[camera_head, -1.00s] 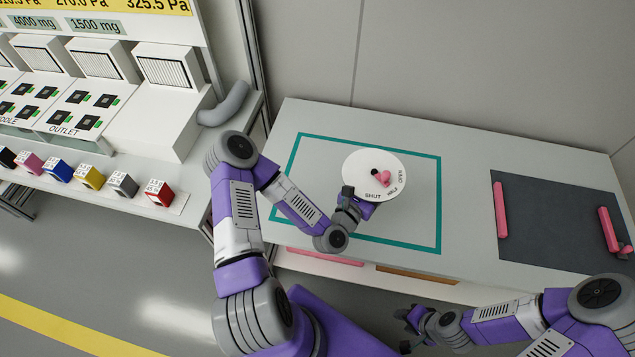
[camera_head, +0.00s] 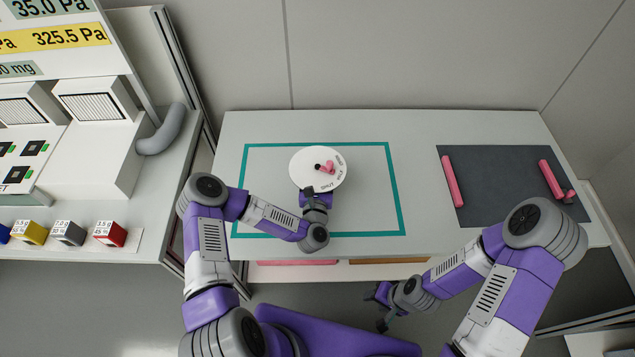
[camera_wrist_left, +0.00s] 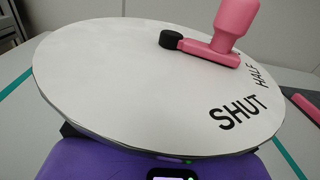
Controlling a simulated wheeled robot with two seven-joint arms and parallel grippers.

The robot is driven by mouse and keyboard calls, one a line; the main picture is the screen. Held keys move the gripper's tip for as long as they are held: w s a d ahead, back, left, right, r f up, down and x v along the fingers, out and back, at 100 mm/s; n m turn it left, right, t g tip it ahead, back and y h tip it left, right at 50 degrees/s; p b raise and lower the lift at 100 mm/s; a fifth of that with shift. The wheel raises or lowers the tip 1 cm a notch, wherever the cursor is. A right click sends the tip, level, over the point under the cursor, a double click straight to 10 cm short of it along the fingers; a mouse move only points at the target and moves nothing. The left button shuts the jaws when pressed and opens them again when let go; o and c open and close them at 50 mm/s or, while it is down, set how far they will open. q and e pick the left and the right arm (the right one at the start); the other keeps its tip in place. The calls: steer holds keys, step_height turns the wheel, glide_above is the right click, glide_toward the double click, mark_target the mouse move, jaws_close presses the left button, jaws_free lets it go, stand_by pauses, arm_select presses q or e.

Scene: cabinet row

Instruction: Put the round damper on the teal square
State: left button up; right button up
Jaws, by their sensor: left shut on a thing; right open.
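The round damper is a white disc (camera_head: 303,172) with a pink handle (camera_head: 327,168) and SHUT, HALF and OPEN lettering. It is over the middle of the teal square outline (camera_head: 400,215) on the grey counter; I cannot tell whether it touches the counter. My left gripper (camera_head: 314,198) is shut on the disc's near edge. In the left wrist view the disc (camera_wrist_left: 130,90) fills most of the picture, slightly tilted, and hides the fingertips. My right gripper (camera_head: 378,308) is open and empty, in front of the counter's front edge.
A dark mat (camera_head: 495,185) with pink bars (camera_head: 450,180) lies at the counter's right. A console with a grey curved pipe (camera_head: 162,130) and coloured blocks (camera_head: 110,234) stands left. Grey counter between square and mat is clear. A wall is behind.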

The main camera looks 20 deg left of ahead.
arm_select(q)
steer(key=shift+f+b, duration=0.35)
steer(key=shift+f, duration=1.3)
steer(key=shift+f, duration=0.1)
steer(key=o, duration=1)
steer(key=shift+f, duration=0.15)
steer(key=shift+c, duration=0.2)
steer(key=o, duration=0.5)
steer(key=shift+c, duration=0.2)
steer(key=shift+r, duration=0.2)
steer(key=shift+s, duration=0.25)
steer(key=p+v, duration=0.1)
steer(key=v, duration=1)
steer(key=shift+s, duration=0.25)
